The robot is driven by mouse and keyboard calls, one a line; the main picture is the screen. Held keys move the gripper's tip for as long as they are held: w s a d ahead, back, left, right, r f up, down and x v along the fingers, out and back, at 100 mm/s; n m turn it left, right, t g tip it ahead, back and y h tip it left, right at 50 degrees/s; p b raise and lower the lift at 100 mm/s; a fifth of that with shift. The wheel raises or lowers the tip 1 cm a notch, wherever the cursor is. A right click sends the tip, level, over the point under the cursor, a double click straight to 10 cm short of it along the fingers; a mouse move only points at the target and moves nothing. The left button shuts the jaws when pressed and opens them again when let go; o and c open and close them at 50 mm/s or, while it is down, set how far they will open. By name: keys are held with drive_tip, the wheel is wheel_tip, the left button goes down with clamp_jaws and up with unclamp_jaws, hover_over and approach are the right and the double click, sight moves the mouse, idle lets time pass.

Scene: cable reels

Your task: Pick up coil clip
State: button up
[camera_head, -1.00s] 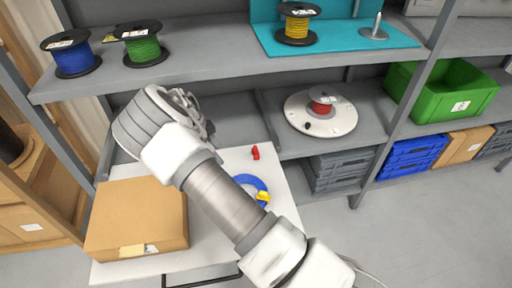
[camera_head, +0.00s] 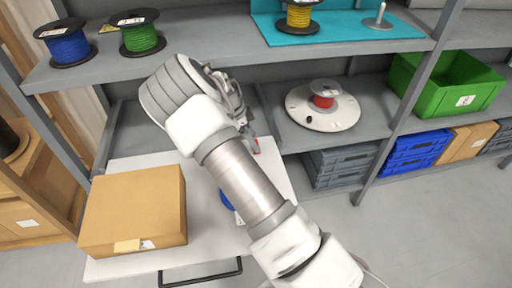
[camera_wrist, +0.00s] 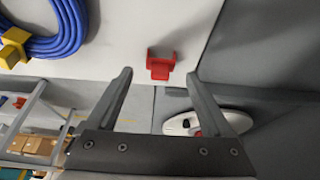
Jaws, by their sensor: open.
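A small red U-shaped clip (camera_wrist: 161,66), which I take as the coil clip, lies on the white table top (camera_wrist: 130,25) near its edge. In the head view the red clip (camera_head: 257,146) is partly hidden behind my gripper (camera_head: 246,130). In the wrist view my gripper (camera_wrist: 160,77) is open and empty, and the red clip shows between and beyond its fingertips. A blue cable coil (camera_wrist: 50,45) with a yellow clip (camera_wrist: 13,47) on it lies to the left. My arm hides most of that coil (camera_head: 226,200) in the head view.
A cardboard box (camera_head: 135,212) stands on the left of the table. The shelf behind holds blue (camera_head: 67,45), green (camera_head: 139,36) and yellow (camera_head: 299,17) reels. A red reel (camera_head: 323,96) sits on a white disc (camera_head: 335,115). A green crate (camera_head: 440,95) stands at right.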

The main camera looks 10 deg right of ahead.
drive_tip(key=shift+x, duration=1.5)
drive_tip(key=shift+c, duration=0.3)
clamp_jaws()
drive_tip(key=shift+r, duration=0.1)
drive_tip(key=shift+r, duration=0.55)
drive_tip(key=s+p, duration=0.2)
drive_tip(key=s, duration=0.6)
drive_tip(key=shift+s+r, duration=0.1)
wheel_tip(320, 180, up, 14)
drive_tip(key=p, duration=0.4)
drive_tip(key=shift+f, duration=0.2)
